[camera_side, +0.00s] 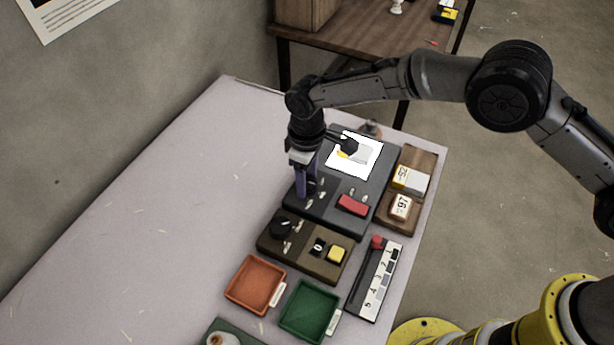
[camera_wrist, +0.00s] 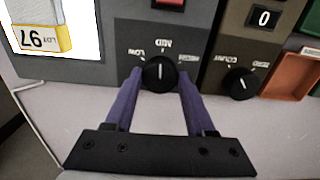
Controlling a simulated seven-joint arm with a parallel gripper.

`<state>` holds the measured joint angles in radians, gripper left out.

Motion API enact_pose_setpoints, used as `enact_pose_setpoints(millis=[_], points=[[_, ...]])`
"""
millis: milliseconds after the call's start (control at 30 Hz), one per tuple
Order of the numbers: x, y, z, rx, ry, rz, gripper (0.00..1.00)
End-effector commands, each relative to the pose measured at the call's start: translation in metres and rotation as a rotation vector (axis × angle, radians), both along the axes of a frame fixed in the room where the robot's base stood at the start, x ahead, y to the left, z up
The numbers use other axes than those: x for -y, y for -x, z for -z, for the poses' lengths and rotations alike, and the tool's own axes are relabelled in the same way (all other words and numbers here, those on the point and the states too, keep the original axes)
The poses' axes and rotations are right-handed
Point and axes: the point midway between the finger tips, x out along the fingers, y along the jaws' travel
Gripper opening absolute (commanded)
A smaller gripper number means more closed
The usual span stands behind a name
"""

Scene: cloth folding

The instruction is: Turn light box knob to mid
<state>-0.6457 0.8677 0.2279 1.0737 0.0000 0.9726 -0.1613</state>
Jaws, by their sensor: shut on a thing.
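The light box (camera_side: 335,208) is a dark grey box with a lit white panel and a red button (camera_side: 353,204). Its black round knob (camera_wrist: 159,74) shows in the wrist view, with labels around it, the middle one reading MID. The knob's white pointer line stands about straight up in that view, toward the MID label. My gripper (camera_side: 306,192) points down at the box, its purple fingers (camera_wrist: 159,82) shut on the knob from both sides. In the side view the fingers mostly hide the knob.
A brown box (camera_side: 300,262) with another black knob (camera_side: 281,227), a counter and a yellow button stands in front. Orange (camera_side: 253,287) and green (camera_side: 309,312) trays and a numbered strip (camera_side: 374,281) lie nearby. A wooden rack (camera_side: 420,160) stands right. The table's left is clear.

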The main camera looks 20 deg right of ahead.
Motion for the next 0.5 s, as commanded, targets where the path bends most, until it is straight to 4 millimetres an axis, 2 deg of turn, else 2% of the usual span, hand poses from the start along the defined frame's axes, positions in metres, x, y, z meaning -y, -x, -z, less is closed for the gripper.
enact_pose_setpoints(millis=[500], points=[[-0.0003, -0.0003, -0.0015, 0.001, -0.001, 0.089, 0.0]])
